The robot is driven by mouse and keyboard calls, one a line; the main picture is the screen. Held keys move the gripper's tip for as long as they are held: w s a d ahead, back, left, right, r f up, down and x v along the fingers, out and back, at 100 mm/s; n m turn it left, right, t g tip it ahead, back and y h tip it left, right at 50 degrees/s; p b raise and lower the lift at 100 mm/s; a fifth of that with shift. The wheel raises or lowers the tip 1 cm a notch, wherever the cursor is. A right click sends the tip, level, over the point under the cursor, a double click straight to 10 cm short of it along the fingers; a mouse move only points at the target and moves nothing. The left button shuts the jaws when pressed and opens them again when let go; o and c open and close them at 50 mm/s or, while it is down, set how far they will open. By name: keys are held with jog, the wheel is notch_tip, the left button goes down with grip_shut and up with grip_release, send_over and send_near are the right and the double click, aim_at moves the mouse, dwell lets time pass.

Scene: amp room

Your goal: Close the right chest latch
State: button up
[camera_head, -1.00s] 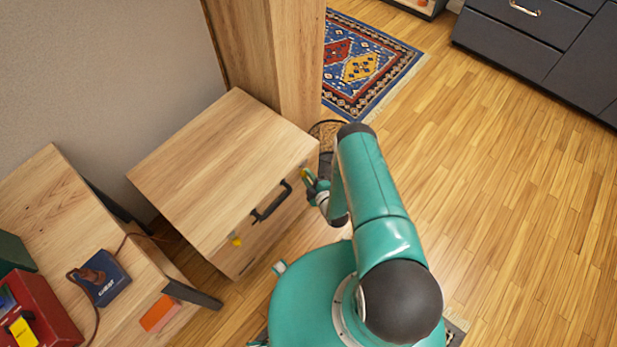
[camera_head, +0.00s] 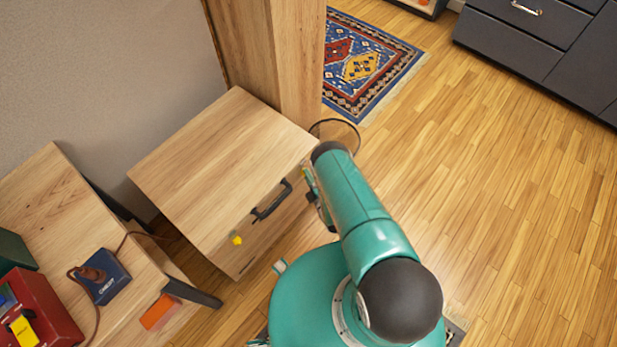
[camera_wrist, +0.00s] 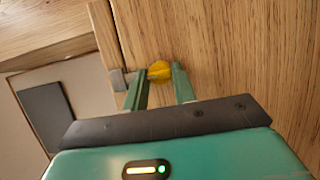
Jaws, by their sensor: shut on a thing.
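The wooden chest (camera_head: 215,165) stands against the wall, with a black handle (camera_head: 271,200) on its front. Its left yellow latch (camera_head: 236,240) is in plain view. The right latch (camera_wrist: 159,70) shows in the wrist view as a yellow knob beside a small grey bracket at the edge of a wooden panel. My gripper (camera_wrist: 161,82) has its two green fingers on either side of the yellow knob and is shut on it. In the head view, my arm hides most of the gripper and the right latch.
A wooden table (camera_head: 50,200) at left carries a red case (camera_head: 40,315) and a blue box (camera_head: 103,277). A tall wooden cabinet (camera_head: 265,50) stands behind the chest. A round wire-rimmed object (camera_head: 350,124) is behind my arm. The floor at right is clear.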

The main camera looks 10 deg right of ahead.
jog(key=o, duration=1)
jog(key=v, duration=1.3)
jog(key=shift+s+d, duration=0.15)
jog(key=shift+s, duration=0.2)
